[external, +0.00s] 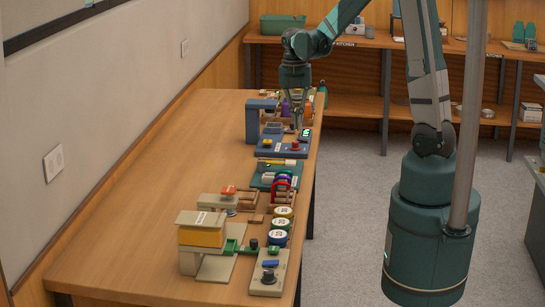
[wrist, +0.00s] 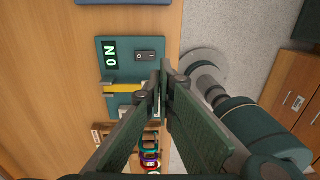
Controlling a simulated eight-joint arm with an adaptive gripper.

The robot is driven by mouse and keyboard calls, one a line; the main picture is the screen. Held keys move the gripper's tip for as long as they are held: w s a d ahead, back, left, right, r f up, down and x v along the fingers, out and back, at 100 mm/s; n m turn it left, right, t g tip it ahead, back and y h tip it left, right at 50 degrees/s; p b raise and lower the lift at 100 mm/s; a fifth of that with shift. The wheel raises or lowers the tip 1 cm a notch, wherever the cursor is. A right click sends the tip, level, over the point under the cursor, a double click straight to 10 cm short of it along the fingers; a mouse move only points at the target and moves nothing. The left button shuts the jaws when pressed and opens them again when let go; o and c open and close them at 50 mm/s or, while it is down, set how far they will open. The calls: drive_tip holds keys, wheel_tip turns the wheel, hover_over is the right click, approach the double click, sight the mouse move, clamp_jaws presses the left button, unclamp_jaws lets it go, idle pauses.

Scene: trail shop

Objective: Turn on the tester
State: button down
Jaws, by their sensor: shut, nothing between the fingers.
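The tester is a teal board (wrist: 108,47) on the wooden table in the wrist view. A small dark panel (wrist: 111,54) on its left side shows ON in pale green letters. A dark rocker switch (wrist: 146,56) sits to the right of the panel, and a yellow bar (wrist: 122,89) lies below both. My gripper (wrist: 164,75) is shut and empty. Its fingertips appear just right of and below the switch, and I cannot tell whether they touch the board. In the external view my gripper (external: 298,127) points down over the table's right side; the switch cannot be made out there.
Several coloured rings (wrist: 150,157) sit close below the tester. A blue board with knobs (external: 280,147) and a beige board (external: 268,274) stand along the table's right edge. The left and middle of the table (external: 160,180) are mostly clear.

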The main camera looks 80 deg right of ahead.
drive_tip(key=shift+s+r, duration=0.1)
drive_tip(key=shift+r, duration=0.75)
drive_tip(key=shift+a, duration=0.1)
drive_tip(key=w+a+r+m+t+b, duration=0.1)
drive_tip(key=a+r+m, duration=0.2)
drive_tip(key=a, duration=0.4)
drive_tip(key=w+a+r+m+t+h, duration=0.1)
drive_tip(key=a+r+m, duration=0.2)
drive_tip(key=a, duration=0.4)
drive_tip(key=w+a+r+m+t+b, duration=0.1)
drive_tip(key=w+a+r+m, duration=0.1)
drive_tip(key=a, duration=0.5)
drive_tip(key=s+a+r+m+t+b, duration=0.1)
drive_tip(key=a+m, duration=0.4)
drive_tip(key=a, duration=0.5)
drive_tip(key=s+a+r+m+t+y+b, duration=0.1)
drive_tip(key=s+a+m+t, duration=0.2)
drive_tip(key=a, duration=0.7)
drive_tip(key=shift+s+r+m+t, duration=0.2)
drive_tip(key=shift+s+m+t, duration=0.2)
drive_tip(key=shift+s+m, duration=0.65)
idle(1.2)
